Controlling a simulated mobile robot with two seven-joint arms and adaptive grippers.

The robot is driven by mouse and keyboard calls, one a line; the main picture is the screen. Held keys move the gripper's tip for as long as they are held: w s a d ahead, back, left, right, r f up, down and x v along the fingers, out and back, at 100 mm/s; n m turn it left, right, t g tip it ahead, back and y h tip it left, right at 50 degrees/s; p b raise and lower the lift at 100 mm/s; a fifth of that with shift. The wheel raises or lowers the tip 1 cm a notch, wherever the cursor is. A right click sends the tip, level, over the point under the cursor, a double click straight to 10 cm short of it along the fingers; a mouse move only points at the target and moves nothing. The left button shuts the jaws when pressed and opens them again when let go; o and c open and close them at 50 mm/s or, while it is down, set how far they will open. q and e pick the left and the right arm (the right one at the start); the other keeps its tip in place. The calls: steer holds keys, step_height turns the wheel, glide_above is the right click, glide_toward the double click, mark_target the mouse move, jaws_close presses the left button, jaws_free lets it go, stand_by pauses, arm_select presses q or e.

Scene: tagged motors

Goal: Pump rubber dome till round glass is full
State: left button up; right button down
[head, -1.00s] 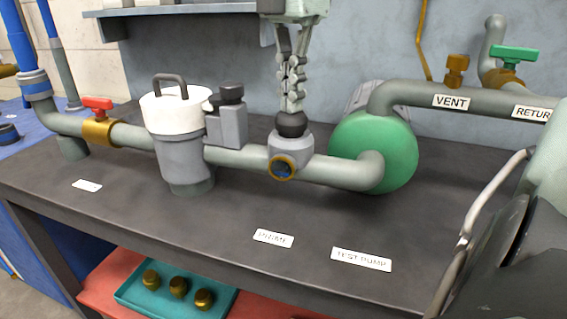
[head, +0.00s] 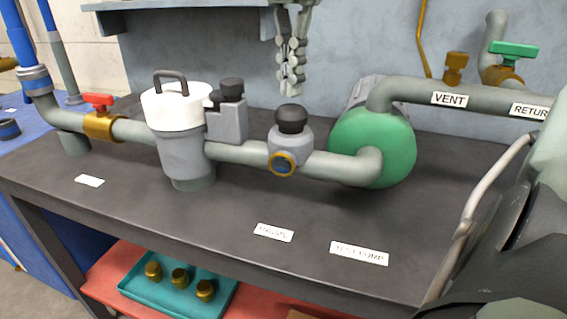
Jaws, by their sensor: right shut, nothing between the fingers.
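The black rubber dome (head: 291,118) stands up on its grey housing in the pipe run, left of the green pump (head: 350,140). The round glass (head: 283,163) is set in a gold ring on the front of that housing. It looks dark blue inside; its level is too small to read. My right gripper (head: 290,92) hangs down from the top edge, fingers together and empty. Its tips are just above and behind the dome in the picture, apart from it. My left gripper is not in view.
A white-lidded strainer (head: 180,140) and a red-handled valve (head: 98,100) stand to the left. A green-handled valve (head: 514,50) is at the upper right. A teal tray (head: 215,297) with brass caps sits below.

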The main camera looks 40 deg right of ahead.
mark_target(291, 106)
steer(key=shift+f+b, duration=1.2)
steer(key=shift+f, duration=0.3)
step_height(291, 106, up, 3)
steer(key=p, duration=0.2)
steer(key=shift+r+p, duration=0.2)
steer(key=shift+p, duration=0.1)
steer(key=shift+f, duration=0.2)
